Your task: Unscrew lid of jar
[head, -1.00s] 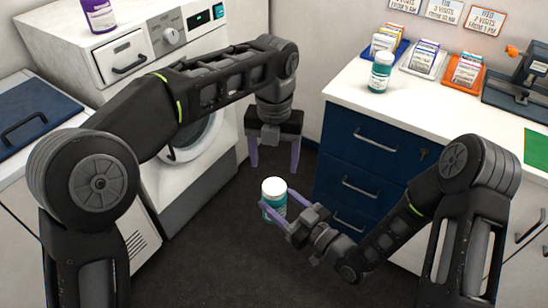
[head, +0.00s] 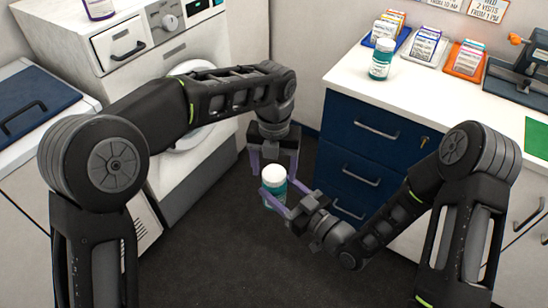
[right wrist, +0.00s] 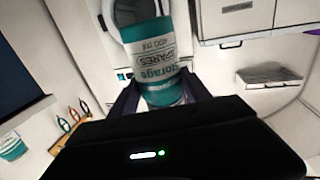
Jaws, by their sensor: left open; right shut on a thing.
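A teal jar (head: 274,193) with a white lid (head: 273,174) is held upright in the air by my right gripper (head: 274,199), which is shut around its body. In the right wrist view the jar (right wrist: 155,65) shows a white label reading "Storage" and "SPARES" between the fingers; its lid is not clear there. My left gripper (head: 273,170) points down with its fingers apart. Its fingertips are at or just behind the lid in the picture. I cannot tell whether they touch it.
A second teal jar with a white lid (head: 381,59) stands on the white counter (head: 400,90) at the right, near card holders (head: 427,46). A washing machine (head: 165,45) stands behind my left arm. Dark floor lies below the held jar.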

